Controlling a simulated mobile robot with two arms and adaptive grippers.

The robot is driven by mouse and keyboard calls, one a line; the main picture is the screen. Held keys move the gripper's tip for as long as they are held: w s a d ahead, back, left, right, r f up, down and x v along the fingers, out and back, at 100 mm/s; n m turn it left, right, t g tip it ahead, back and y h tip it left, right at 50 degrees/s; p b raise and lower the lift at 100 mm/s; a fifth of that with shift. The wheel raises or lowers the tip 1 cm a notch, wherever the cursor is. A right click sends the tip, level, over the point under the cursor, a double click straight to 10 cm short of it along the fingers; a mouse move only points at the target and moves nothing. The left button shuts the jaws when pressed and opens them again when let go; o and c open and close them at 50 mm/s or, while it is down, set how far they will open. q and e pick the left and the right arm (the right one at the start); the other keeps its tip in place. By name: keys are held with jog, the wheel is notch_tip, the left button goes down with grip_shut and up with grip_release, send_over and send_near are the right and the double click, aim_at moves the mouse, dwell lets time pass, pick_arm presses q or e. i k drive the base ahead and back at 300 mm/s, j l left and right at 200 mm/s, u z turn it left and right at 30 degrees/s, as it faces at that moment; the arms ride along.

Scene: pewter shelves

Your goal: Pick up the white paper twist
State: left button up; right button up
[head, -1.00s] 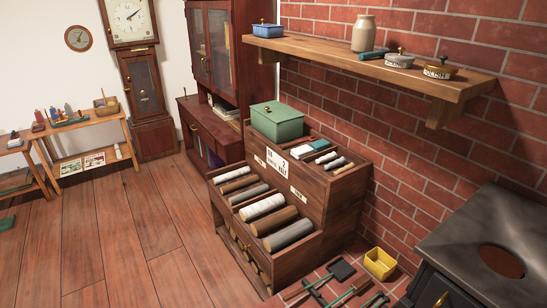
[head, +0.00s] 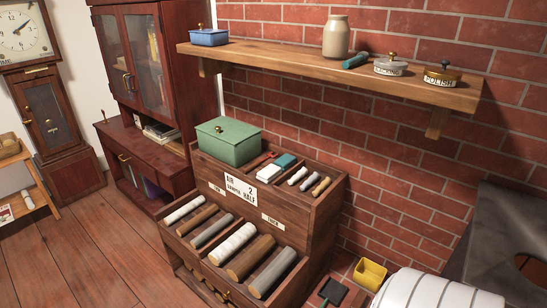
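A small white twist-shaped piece (head: 297,176) lies in the upper right part of the wooden stepped rack (head: 318,222), and it looks like the white paper twist. A greyish twist (head: 310,181) and a tan twist (head: 321,186) lie beside it to the right. A white block (head: 270,173) and a teal block (head: 285,161) are to its left. A larger white roll (head: 233,245) lies in the lower tier among brown and grey rolls. Neither of my grippers is in view. A white, dark-striped part of my arm shows at the bottom right.
A green box (head: 228,142) stands on the rack's top left. A wall shelf (head: 330,72) with a jar (head: 337,37) and tins overhangs behind. A yellow bin (head: 370,273) and a dark stove (head: 500,235) are at right. The floor (head: 95,250) at left is clear.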

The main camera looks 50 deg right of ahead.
aim_at(303, 171)
jog(key=i, duration=1.9)
jog(key=i+z, duration=0.2)
jog(key=i, duration=0.25)
jog(key=i+j+z, duration=0.2)
jog(key=i, duration=0.3)
jog(key=i+j+z, duration=0.2)
jog(key=i, duration=0.25)
jog(key=z, duration=2.1)
